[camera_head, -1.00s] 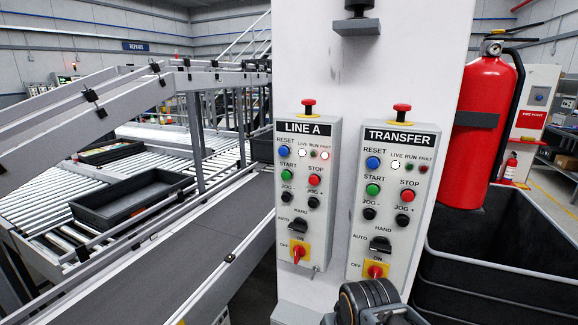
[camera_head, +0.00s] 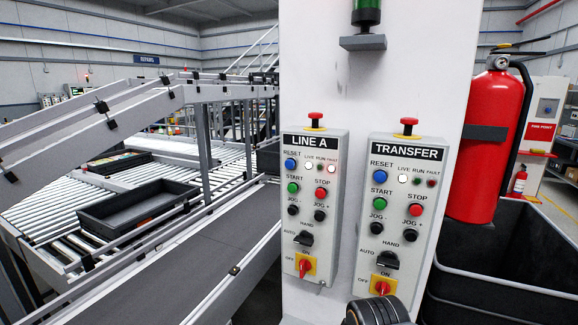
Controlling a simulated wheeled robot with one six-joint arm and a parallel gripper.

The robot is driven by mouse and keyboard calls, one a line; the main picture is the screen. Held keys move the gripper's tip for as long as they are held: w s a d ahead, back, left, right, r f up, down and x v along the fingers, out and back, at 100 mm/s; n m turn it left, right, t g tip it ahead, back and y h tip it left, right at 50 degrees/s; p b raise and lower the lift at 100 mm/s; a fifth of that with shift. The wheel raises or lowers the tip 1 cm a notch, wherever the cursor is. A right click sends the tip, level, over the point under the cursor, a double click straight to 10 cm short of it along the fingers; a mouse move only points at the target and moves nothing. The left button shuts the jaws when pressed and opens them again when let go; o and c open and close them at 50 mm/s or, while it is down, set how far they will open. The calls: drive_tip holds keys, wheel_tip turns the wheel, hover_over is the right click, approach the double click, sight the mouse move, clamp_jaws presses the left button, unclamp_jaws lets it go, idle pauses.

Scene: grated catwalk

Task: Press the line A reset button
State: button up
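The LINE A control box (camera_head: 315,215) is mounted on the white column, left of the TRANSFER box (camera_head: 401,220). Its blue reset button (camera_head: 291,164) is at the upper left, under the LINE A label. Beside it the white live lamp and the fault lamp (camera_head: 331,169) look lit. Below are a green start button (camera_head: 293,188) and a red stop button (camera_head: 320,193). The TRANSFER box has its own blue reset button (camera_head: 380,161). A dark rounded part of my arm shows at the bottom edge, below the TRANSFER box. My gripper's fingers are not visible.
Red mushroom buttons top both boxes. A fire extinguisher (camera_head: 493,140) hangs right of the column, above a dark bin (camera_head: 500,268). A sloping conveyor (camera_head: 190,265) and rollers with a black tray (camera_head: 138,208) lie left. A stack light hangs on a bracket (camera_head: 362,43) above.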

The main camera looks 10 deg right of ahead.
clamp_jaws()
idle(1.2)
